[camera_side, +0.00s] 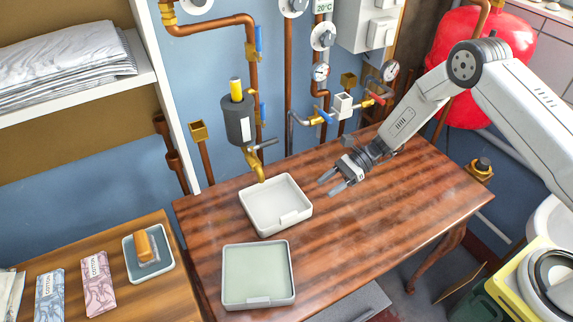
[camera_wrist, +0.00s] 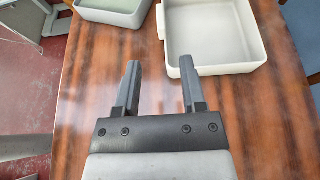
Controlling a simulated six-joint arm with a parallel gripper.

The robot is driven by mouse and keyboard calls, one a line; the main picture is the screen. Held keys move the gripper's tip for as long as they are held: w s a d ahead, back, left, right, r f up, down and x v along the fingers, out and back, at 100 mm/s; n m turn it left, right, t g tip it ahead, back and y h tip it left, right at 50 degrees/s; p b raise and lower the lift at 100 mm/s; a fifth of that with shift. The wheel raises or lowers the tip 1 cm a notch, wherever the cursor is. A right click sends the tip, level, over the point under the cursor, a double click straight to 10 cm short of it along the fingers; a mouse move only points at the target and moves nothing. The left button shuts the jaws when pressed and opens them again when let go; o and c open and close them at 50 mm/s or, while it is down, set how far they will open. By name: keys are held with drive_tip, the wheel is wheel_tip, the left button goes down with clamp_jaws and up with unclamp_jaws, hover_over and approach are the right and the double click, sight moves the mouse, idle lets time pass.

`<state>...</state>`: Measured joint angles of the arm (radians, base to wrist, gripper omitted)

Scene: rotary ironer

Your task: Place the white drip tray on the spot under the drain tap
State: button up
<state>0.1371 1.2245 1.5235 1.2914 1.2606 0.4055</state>
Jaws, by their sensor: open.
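The white drip tray (camera_side: 276,208) sits on the wooden table, below the brass drain tap (camera_side: 256,165) of the dark grey cylinder. Its back left part is under the tap's spout. My gripper (camera_side: 332,186) is open and empty, to the right of the tray and apart from it, above the table. In the wrist view the gripper (camera_wrist: 162,78) has both fingers spread with nothing between them, and the white tray (camera_wrist: 216,68) lies beyond the right finger. The spot on the table under the tap is hidden by the tray.
A second tray with a pale green inside (camera_side: 258,302) stands in front of the white one. The wooden table (camera_side: 400,200) is clear on its right side. Copper pipes, valves and gauges line the blue wall behind. A side table (camera_side: 160,295) at left holds a small dish and packets.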

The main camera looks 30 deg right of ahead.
idle(0.6)
drive_tip(key=s+d+r+n+t+h, duration=0.1)
drive_tip(key=s+d+r+n+h, duration=0.4)
drive_tip(key=s+r+n, duration=0.3)
drive_tip(key=s+d+r+n+t+h, duration=0.1)
drive_tip(key=s+d+r+n+h, duration=0.4)
drive_tip(key=s+r+n+h, duration=0.3)
drive_tip(key=shift+s+r+n+t, duration=0.3)
drive_tip(key=shift+s+r+n, duration=0.05)
drive_tip(key=shift+s+n, duration=0.7)
